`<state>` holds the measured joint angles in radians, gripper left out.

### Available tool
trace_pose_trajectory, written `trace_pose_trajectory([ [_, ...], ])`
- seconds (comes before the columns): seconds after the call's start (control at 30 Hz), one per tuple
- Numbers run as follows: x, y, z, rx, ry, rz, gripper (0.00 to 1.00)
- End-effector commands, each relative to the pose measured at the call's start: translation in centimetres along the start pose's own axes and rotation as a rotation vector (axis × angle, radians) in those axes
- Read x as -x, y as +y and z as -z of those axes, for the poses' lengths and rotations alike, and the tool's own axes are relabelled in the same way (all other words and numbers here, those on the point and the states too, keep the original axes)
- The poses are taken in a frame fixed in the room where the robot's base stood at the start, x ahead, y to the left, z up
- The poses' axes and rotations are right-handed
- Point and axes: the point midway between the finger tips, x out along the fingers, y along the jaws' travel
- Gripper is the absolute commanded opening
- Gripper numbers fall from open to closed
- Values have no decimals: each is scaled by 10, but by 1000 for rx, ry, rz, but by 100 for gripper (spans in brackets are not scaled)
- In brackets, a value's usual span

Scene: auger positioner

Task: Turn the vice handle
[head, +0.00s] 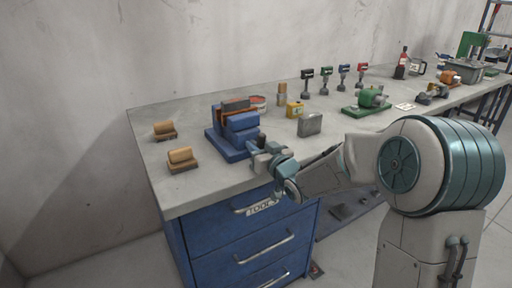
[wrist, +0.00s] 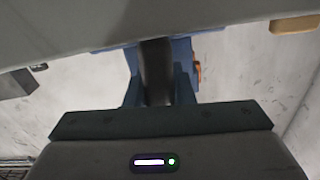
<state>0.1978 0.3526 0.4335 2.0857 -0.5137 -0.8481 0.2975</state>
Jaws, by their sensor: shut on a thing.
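The blue vice (head: 240,124) with dark and orange-brown parts stands near the front edge of the bench, left of its middle. My gripper (head: 262,156) is low at its front, at the bench edge, and shut on the vice handle; the gripper mostly hides the handle. In the wrist view, a dark upright bar (wrist: 157,72) shows between blue vice parts (wrist: 184,72), just beyond my gripper's teal-edged body (wrist: 160,121). I cannot tell the handle's angle.
Two wooden blocks (head: 181,160) (head: 165,130) lie left of the vice. A grey metal block (head: 310,125) and a yellow item (head: 295,110) stand to its right. Several small tools and a green machine (head: 370,100) are farther right. Blue drawers (head: 255,235) are below the benchtop (head: 200,195).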

Motion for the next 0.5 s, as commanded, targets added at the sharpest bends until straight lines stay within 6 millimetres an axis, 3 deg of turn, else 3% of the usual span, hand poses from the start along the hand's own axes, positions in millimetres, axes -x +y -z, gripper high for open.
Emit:
trace_pose_trajectory([
  [0.47,0,-2,0,0,-1,3,0],
  [0.5,0,-1,0,0,-1,3,30],
])
